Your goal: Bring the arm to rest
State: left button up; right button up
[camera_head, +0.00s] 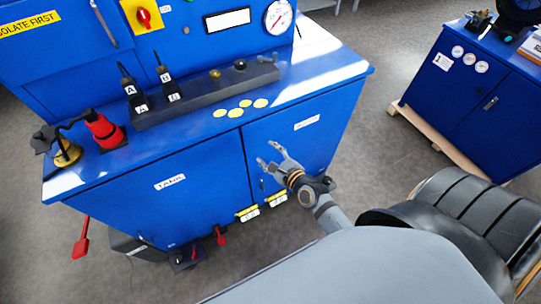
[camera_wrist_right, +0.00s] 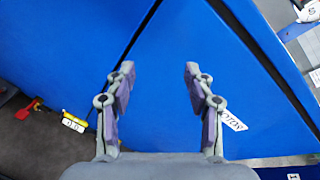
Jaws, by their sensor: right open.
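My right gripper (camera_head: 270,158) is open and empty in front of the blue cabinet (camera_head: 205,195), near the seam between its two doors. In the right wrist view its two fingers (camera_wrist_right: 158,85) stand apart with only blue door surface between and beyond them. The right arm reaches in from the lower right of the head view. I cannot tell the exact gap between the fingertips and the door. My left gripper is not in view.
The bench top holds a dark rail (camera_head: 205,95) with plugs marked A and B, several yellow discs (camera_head: 240,107) and a red device (camera_head: 104,130). Yellow tags (camera_head: 248,213) and red handles hang low on the cabinet. Another blue cabinet (camera_head: 465,90) stands right; grey floor lies between.

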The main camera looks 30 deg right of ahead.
jog(key=shift+s, duration=0.1)
dwell(0.4)
jog(key=s+d+f+n+g+h+b, duration=0.15)
jog(key=s+f+n, duration=0.35)
jog(key=f, duration=0.5)
jog(key=s+d+f+n+g, duration=0.25)
jog(key=s+f+n, duration=0.25)
jog(key=f, duration=0.6)
jog(key=s+d+f+n+g, duration=0.1)
jog(key=s+f+n+g, duration=0.3)
jog(key=f, duration=0.6)
jog(key=s+f+n+g, duration=0.1)
jog(key=s+f+n, duration=0.3)
jog(key=s, duration=0.3)
jog(key=s+d+f+n+g+h, duration=0.1)
jog(key=s+f+n, duration=0.3)
jog(key=s, duration=0.4)
jog(key=s+d+f+n+g, duration=0.1)
jog(key=s+f+n+g, duration=0.2)
jog(key=s, duration=0.4)
jog(key=f+n+b, duration=0.1)
jog(key=n, duration=0.1)
jog(key=shift+s+d+n, duration=0.15)
jog(key=shift+s+n, duration=0.1)
jog(key=shift+n, duration=0.15)
